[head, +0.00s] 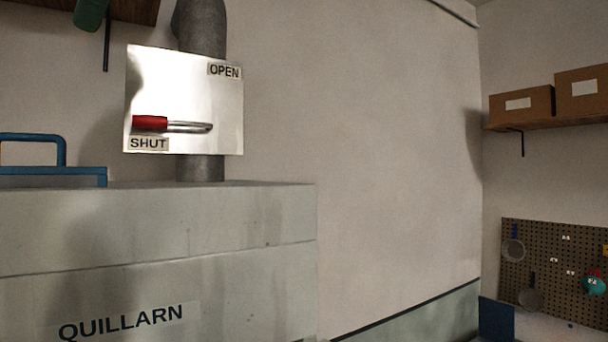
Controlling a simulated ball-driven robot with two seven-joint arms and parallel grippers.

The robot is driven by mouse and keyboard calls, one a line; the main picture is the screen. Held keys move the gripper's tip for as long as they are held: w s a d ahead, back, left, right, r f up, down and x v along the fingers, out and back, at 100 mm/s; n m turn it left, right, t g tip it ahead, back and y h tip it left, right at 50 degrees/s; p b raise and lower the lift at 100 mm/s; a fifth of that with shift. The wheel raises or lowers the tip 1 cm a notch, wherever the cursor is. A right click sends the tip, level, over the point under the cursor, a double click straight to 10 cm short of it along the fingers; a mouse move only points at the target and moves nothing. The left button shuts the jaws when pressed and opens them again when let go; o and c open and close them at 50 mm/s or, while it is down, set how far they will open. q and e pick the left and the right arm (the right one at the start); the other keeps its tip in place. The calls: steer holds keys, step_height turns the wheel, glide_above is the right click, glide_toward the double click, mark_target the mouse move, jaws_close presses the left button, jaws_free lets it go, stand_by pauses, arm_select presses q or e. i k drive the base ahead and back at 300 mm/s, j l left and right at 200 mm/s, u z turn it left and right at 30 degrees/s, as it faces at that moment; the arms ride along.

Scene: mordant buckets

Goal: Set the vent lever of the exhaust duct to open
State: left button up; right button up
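The exhaust duct (203,28) is a grey pipe running up the wall behind a bright metal plate (185,90). The vent lever (150,124) has a red grip at the left and a silver shaft (187,127) reaching right. It lies about level across the lower part of the plate. The red grip is just above the SHUT label (149,144) at the lower left. The OPEN label (224,71) is at the plate's upper right, away from the grip. Neither of my grippers can be made out in this view, and nothing touches the lever.
A pale cabinet (220,215) marked QUILLARN stands below the plate. A blue handle-like frame (60,171) is at its top left. A wooden shelf with a green object (90,12) is above left. Boxes (521,102) and a pegboard (553,262) are at right. The middle wall is bare.

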mark_target(139, 120)
steer(key=k+l, duration=0.15)
steer(key=l, duration=0.2)
steer(key=k+l, duration=0.35)
steer(key=l, duration=0.3)
steer(key=k+l, duration=0.15)
steer(key=l, duration=0.2)
